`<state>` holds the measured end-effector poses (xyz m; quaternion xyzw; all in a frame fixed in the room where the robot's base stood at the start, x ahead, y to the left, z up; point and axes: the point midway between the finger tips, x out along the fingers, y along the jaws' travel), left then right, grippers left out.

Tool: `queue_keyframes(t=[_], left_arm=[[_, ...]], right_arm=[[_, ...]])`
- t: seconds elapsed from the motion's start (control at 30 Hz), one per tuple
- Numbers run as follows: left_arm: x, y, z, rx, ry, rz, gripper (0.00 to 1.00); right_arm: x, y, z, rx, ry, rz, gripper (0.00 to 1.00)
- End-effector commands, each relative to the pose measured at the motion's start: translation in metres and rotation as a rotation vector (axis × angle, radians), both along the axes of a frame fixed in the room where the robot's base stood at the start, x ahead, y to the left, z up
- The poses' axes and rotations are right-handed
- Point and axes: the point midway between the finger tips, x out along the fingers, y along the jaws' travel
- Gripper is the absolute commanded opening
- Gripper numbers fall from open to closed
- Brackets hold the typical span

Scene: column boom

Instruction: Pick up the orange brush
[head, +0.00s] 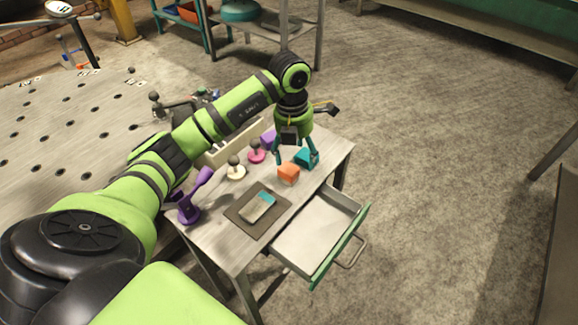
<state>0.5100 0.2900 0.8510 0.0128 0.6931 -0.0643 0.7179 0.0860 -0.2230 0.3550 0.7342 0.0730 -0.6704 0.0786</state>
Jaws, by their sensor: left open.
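A small orange block-shaped thing (289,174), the only orange item on the small table (222,244), sits near the table's right edge, above the open drawer. It is too small to tell whether it has bristles. My left gripper (295,160) points down over the table from above, its fingers spread apart with nothing between them. Its fingertips are just behind the orange thing, close to it; I cannot tell whether they touch it. A teal piece (306,158) shows at the right finger. My right gripper is out of view.
An open, empty-looking drawer (315,225) with a green front juts out to the right. A dark mat (240,215) holds a pale and teal item (259,206). A purple stand (191,205), a cream knobbed piece (236,171) and a pink one (257,155) stand leftward.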

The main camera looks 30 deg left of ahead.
Motion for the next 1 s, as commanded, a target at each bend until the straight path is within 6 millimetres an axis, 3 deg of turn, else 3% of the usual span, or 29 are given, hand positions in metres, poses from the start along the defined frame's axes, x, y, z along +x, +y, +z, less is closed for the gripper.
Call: queue_keyframes(t=[0.07,0.17,0.6,0.93,1.0], left_arm=[[-0.003,0.016,0.004,0.056,0.025,0.024,0.76],[-0.005,0.021,-0.001,0.077,0.037,0.034,0.76],[-0.009,0.018,-0.057,0.073,0.037,0.033,0.76],[-0.008,0.018,-0.066,0.073,0.033,0.031,0.76],[-0.008,0.018,-0.065,0.073,0.033,0.031,0.48]], right_arm=[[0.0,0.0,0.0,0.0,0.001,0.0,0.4],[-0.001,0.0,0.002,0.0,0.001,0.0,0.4],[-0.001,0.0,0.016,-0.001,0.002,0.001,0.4],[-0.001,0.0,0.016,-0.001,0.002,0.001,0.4],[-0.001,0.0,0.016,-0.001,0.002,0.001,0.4]])
